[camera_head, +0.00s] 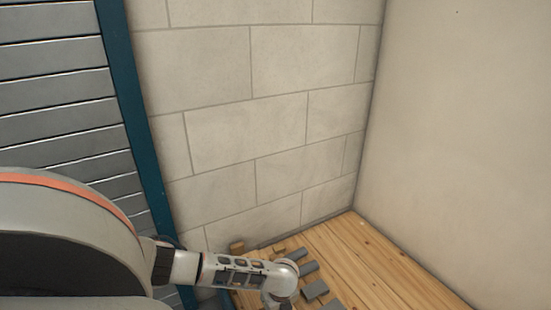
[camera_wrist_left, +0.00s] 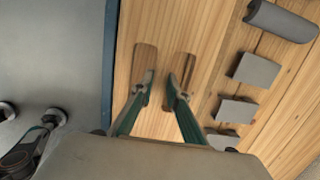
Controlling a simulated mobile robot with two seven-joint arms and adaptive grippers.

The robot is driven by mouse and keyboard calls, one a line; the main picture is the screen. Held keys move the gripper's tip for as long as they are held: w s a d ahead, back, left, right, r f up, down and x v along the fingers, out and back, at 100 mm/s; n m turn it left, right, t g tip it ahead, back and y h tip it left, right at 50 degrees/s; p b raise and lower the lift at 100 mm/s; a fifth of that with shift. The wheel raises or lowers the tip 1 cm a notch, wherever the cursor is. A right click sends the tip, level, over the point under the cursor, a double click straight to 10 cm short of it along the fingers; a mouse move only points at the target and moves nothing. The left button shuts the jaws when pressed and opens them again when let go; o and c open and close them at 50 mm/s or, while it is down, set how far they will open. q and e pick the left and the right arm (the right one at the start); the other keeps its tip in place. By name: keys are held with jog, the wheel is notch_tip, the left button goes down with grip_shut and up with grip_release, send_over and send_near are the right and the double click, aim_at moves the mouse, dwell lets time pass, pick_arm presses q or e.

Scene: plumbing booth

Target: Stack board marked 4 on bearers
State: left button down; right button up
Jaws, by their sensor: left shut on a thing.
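My left arm comes in from the left in the head view, and its wrist hangs over the wooden surface; the gripper is cut off there. In the left wrist view the two green-sided fingers of my left gripper (camera_wrist_left: 161,85) have a narrow gap between them. Two brown wooden strips, a left one (camera_wrist_left: 145,58) and a right one (camera_wrist_left: 182,66), lie side by side at the fingertips. The gripper is shut on a wooden piece, but its outline is hard to tell from the planks. I see no number marking. My right gripper is not in view.
The wooden surface (camera_head: 375,265) lies in a corner between a block wall and a plain wall. A blue-edged slatted panel (camera_head: 60,60) stands left.

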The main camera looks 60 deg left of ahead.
pick_arm(q)
jog(key=shift+w+r, duration=0.1)
jog(key=shift+w, duration=0.05)
jog(key=shift+f+b, duration=0.55)
jog(key=shift+f, duration=1.1)
dwell(0.9)
jog(key=shift+f, duration=0.1)
dwell(0.4)
jog(key=c, duration=1.9)
grip_release()
notch_tip(320, 180, up, 12)
jog(key=d, duration=0.1)
jog(key=shift+s+d, duration=0.2)
jog(key=shift+d, duration=0.2)
